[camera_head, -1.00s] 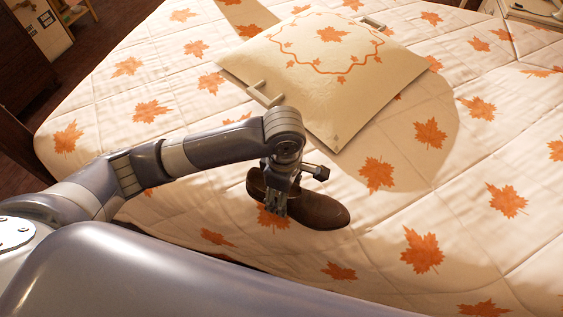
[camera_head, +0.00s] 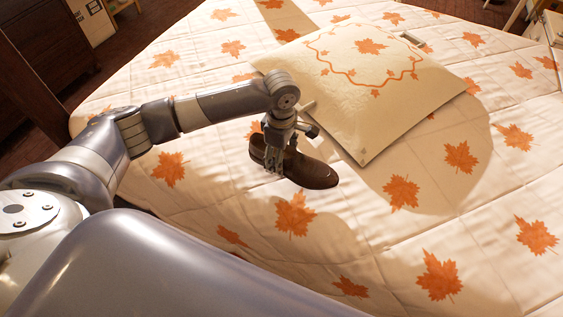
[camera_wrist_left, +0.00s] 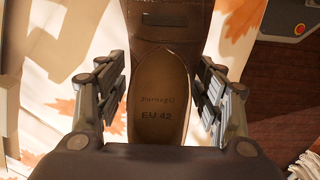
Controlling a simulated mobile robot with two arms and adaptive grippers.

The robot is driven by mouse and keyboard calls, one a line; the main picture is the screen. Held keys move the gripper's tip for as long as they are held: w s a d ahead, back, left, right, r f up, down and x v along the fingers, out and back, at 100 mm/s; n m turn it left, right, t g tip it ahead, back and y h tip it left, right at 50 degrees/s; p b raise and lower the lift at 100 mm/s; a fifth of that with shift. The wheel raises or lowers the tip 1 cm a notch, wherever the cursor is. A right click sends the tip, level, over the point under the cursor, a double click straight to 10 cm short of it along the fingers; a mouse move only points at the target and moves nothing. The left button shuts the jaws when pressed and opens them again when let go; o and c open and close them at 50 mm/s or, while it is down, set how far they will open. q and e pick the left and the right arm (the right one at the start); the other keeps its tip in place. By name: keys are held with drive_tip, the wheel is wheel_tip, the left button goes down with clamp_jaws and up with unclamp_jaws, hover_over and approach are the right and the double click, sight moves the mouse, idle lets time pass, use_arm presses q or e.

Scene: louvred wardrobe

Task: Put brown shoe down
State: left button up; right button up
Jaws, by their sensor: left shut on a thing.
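The brown shoe (camera_head: 312,171) shows in the head view over the leaf-patterned bed (camera_head: 400,250), its toe towards the lower right. My left gripper (camera_head: 275,163) is shut on the heel end of the shoe from above. In the left wrist view the shoe's insole, marked EU 42 (camera_wrist_left: 157,100), lies between the two fingers of my left gripper (camera_wrist_left: 158,108). Whether the sole touches the quilt cannot be told. My right gripper is not in view.
A cream pillow (camera_head: 355,110) with leaf embroidery lies on the bed just beyond the shoe. The quilt in front and to the right is clear. Dark wooden floor (camera_wrist_left: 285,85) shows beside the bed in the left wrist view.

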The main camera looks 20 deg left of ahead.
use_arm(q)
drive_tip(key=shift+f, duration=1.65)
drive_tip(key=o, duration=1.3)
drive_tip(key=shift+f, duration=0.1)
drive_tip(key=shift+c, duration=0.2)
